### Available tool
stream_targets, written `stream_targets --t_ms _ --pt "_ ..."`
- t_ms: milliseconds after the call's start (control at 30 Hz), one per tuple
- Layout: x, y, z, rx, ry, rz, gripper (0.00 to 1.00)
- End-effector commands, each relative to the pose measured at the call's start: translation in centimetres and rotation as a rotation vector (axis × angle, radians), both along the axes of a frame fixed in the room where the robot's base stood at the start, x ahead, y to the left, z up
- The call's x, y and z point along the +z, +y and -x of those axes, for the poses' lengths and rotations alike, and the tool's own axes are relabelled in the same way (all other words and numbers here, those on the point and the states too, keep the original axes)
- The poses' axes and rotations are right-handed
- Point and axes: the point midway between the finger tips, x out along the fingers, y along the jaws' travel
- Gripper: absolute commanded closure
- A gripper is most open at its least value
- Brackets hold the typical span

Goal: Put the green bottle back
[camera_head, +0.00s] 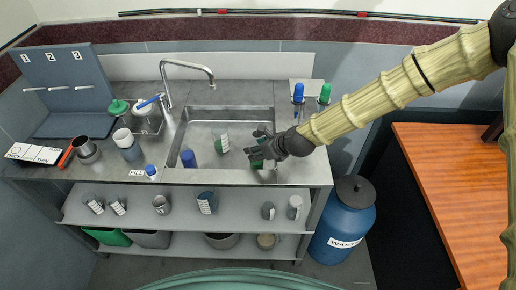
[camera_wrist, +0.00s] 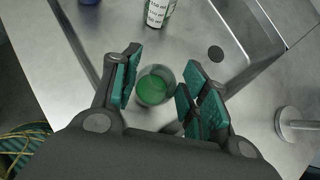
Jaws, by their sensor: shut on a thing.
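My gripper (camera_head: 262,147) is over the right end of the sink basin. It is shut on a green bottle, seen from above between the fingers in the wrist view (camera_wrist: 152,90); my fingers hide most of it in the head view. Whether its base touches the basin I cannot tell. A green-and-white labelled bottle (camera_head: 222,143) stands in the basin to the left of my gripper. It also shows at the top of the wrist view (camera_wrist: 158,12). A blue-capped bottle (camera_head: 188,159) is at the basin's front left.
The sink basin (camera_head: 240,178) has a tall faucet (camera_head: 187,66) at its back left. Blue-topped (camera_head: 298,92) and green-topped (camera_head: 324,94) items stand at the back right. A blue waste bin (camera_head: 343,222) is below right. Cups, a small rack and a grey board crowd the counter's left.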

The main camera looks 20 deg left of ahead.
Motion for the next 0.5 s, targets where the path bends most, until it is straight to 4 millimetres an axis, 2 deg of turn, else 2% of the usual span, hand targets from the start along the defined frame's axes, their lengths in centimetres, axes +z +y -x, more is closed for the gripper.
stream_targets --t_ms 433,467,500 --pt "-0.57 0.0 0.0 0.0 0.0 -0.001 1.0" --pt "-0.52 -0.01 0.01 0.0 0.0 0.0 0.52" --pt "-0.49 -0.01 0.01 0.0 0.0 0.0 0.45"
